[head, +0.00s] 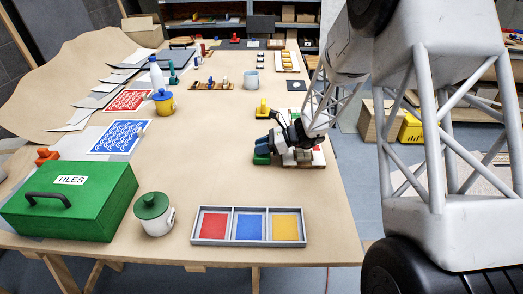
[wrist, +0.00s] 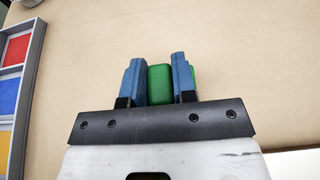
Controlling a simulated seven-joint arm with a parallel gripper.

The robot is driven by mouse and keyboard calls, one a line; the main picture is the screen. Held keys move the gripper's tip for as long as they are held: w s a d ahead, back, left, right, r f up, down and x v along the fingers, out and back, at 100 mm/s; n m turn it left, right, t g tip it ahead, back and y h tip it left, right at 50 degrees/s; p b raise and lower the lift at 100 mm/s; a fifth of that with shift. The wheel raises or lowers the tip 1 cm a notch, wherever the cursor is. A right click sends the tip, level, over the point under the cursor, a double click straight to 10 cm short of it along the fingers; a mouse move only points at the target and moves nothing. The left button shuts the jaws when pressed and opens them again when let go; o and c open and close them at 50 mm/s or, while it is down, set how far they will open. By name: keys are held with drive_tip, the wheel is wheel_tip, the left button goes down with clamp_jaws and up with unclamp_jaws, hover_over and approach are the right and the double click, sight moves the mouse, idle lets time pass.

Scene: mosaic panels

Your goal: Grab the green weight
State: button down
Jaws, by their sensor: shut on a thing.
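The green weight (wrist: 160,85) sits between the two blue fingers of my gripper (wrist: 160,78) in the wrist view. The fingers are closed on its sides. In the head view my gripper (head: 266,148) is low over the right part of the table, and the green weight (head: 261,159) shows under the fingertips. Its upper part is hidden there by the fingers. I cannot tell whether it touches the table.
A tray (head: 249,242) with red, blue and yellow compartments lies at the front. A green TILES box (head: 70,205) and a green-lidded pot (head: 153,214) stand left of it. A yellow weight (head: 262,109) stands behind my gripper. The middle of the table is clear.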

drive_tip(key=shift+r, duration=0.15)
drive_tip(key=shift+r, duration=0.75)
wheel_tip(320, 180, up, 2)
drive_tip(key=shift+s, duration=0.1)
drive_tip(key=s+d+r, duration=0.1)
drive_tip(key=s+d, duration=0.3)
drive_tip(key=s, duration=1.1)
drive_tip(key=shift+s, duration=0.15)
drive_tip(key=shift+r, duration=0.1)
